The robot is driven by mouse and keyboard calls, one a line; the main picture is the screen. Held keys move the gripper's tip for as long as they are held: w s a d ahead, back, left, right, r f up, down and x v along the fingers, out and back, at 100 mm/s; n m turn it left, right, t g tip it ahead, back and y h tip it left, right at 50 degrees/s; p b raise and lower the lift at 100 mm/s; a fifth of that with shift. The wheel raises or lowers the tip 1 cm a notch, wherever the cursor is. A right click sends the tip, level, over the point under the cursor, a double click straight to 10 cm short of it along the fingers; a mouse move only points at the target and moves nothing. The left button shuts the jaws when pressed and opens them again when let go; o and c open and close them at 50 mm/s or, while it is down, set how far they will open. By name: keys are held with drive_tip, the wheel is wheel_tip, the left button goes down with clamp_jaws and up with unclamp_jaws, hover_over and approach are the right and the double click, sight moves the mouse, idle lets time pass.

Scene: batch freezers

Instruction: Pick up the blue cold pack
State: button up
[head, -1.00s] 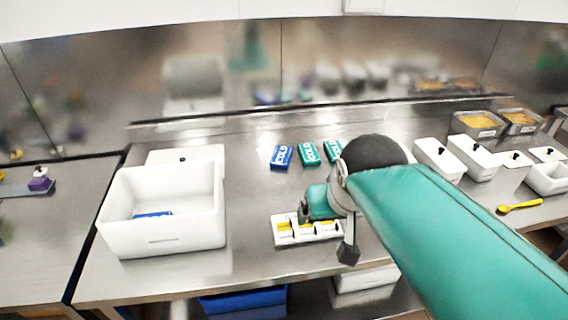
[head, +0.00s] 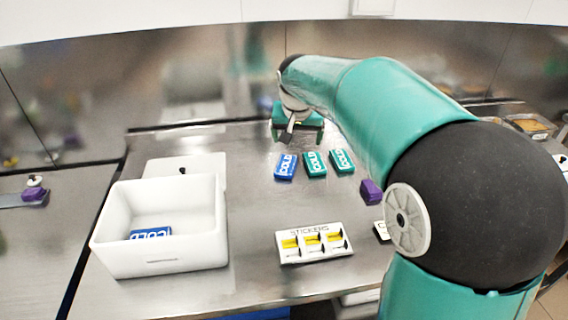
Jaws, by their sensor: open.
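A blue cold pack (head: 285,166) lies flat on the steel counter, left of two green cold packs (head: 315,164). Another blue cold pack (head: 150,235) lies inside the white box (head: 160,258) on the left, partly hidden by its front wall. My gripper (head: 299,141) is open and empty, pointing down above the counter just behind the blue and green packs. In the picture its fingers straddle the space above the blue pack and the first green one. I cannot tell its exact height.
A white sticker tray (head: 315,257) with yellow pieces stands in front of the packs. A purple object (head: 371,192) lies right of them. The box's white lid (head: 186,167) lies behind it. A steel wall (head: 215,90) closes the back.

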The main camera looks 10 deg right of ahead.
drive_tip(key=w+a+f+m, duration=0.1)
drive_tip(key=w+a+f, duration=0.1)
drive_tip(key=w+f, duration=1)
hover_over(286, 163)
drive_tip(key=s+a, duration=0.1)
drive_tip(key=s, duration=0.1)
drive_tip(key=shift+m+g+h, duration=0.3)
wheel_tip(286, 163, down, 7)
drive_tip(key=shift+s+a+r, duration=0.1)
drive_tip(key=shift+s+r, duration=0.05)
drive_tip(key=shift+r, duration=0.05)
drive_tip(key=x, duration=0.5)
drive_tip(key=shift+s+f, duration=0.1)
drive_tip(key=shift+f, duration=0.1)
drive_tip(key=shift+r, duration=0.1)
drive_tip(key=c, duration=1.3)
drive_tip(key=shift+o, duration=0.2)
